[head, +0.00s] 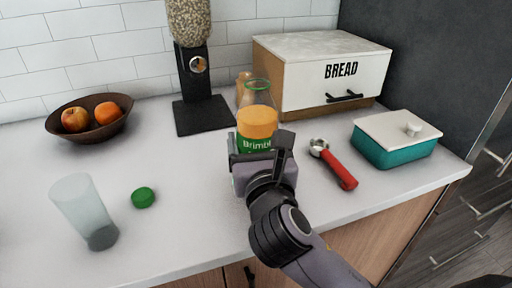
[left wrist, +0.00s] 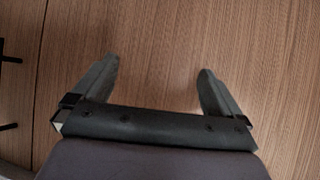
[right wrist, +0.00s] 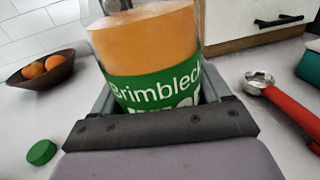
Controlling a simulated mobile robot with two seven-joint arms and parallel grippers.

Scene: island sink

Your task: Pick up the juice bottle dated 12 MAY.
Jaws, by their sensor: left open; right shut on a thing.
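The juice bottle (head: 257,118) is clear with orange juice and a green label reading "Brimbl…"; its top is open, without a cap. It stands upright in the middle of the counter in the head view. My right gripper (head: 262,158) is shut around its lower part. In the right wrist view the bottle (right wrist: 150,50) fills the space between the fingers. No date is readable on the side I see. A green cap (head: 143,197) lies on the counter to the left. My left gripper (left wrist: 155,90) is open and empty, facing wood-grain cabinet fronts.
A frosted glass (head: 84,210) stands at the front left, a fruit bowl (head: 122,127) at the back left. A dispenser (head: 194,95) and bread box (head: 296,88) stand behind. A red-handled tool (head: 340,171) and teal dish (head: 385,150) lie right. The counter's front edge is near.

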